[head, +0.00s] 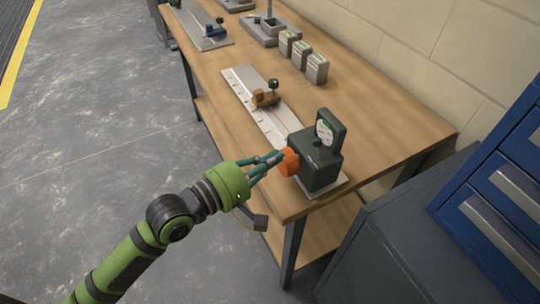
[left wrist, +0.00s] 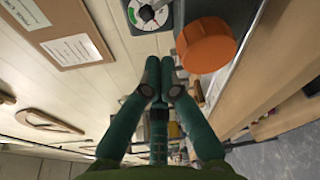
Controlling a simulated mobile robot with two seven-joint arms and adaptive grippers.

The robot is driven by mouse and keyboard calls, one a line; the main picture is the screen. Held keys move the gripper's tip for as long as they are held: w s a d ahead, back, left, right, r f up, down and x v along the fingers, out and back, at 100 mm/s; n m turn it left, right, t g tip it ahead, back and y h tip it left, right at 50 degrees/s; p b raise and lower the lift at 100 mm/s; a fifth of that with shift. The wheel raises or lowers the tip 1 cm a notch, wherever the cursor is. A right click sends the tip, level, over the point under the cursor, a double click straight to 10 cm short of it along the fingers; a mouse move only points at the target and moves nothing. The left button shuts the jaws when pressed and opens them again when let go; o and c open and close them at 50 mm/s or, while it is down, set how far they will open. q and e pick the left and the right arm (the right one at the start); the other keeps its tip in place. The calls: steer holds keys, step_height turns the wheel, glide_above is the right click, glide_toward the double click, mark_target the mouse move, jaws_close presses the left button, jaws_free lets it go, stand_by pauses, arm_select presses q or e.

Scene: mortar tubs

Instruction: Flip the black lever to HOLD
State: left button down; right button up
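A dark grey box (head: 318,168) with a round dial gauge (head: 325,132) on top and an orange knob (head: 289,162) on its near-left side stands at the table's near end. A small dark piece (head: 316,142) sits on the box top; I cannot tell whether it is the black lever, and no HOLD marking is readable. My left gripper (head: 279,157) is at the orange knob; whether it touches is unclear. In the left wrist view the fingertips (left wrist: 160,62) are together with nothing visible between them, and the orange knob (left wrist: 206,45) lies beside them to the right. My right gripper is not in view.
Several grey boxes (head: 317,69) line the wall side. A blue cabinet (head: 500,190) is at the right.

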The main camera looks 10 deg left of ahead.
mark_target(315, 141)
arm_select(q)
steer(key=p+x, duration=0.1)
steer(key=x, duration=0.6)
steer(key=shift+f, duration=0.1)
steer(key=shift+s+d+r+m+t+p, duration=0.15)
steer(key=shift+r+m+p, duration=0.15)
steer(key=shift+m, duration=0.35)
steer(key=shift+s+d+r+m+t+p, duration=0.15)
steer(key=shift+m+p, duration=0.25)
steer(key=shift+m, duration=0.25)
steer(key=shift+s+d+r+m, duration=0.2)
steer(key=shift+s+m, duration=0.1)
steer(key=shift+m, duration=0.6)
steer(key=shift+s+d+r+m+p, duration=0.1)
steer(key=shift+s+r+m+p, duration=0.15)
steer(key=shift+m, duration=0.45)
steer(key=shift+s+d+m+t+h, duration=0.15)
steer(key=shift+m+h, duration=0.1)
steer(key=shift+m, duration=0.25)
steer(key=shift+s+d+m+t+h, duration=0.15)
steer(key=shift+m+h, duration=0.1)
steer(key=shift+m, duration=0.25)
stand_by(0.5)
steer(key=shift+a, duration=0.15)
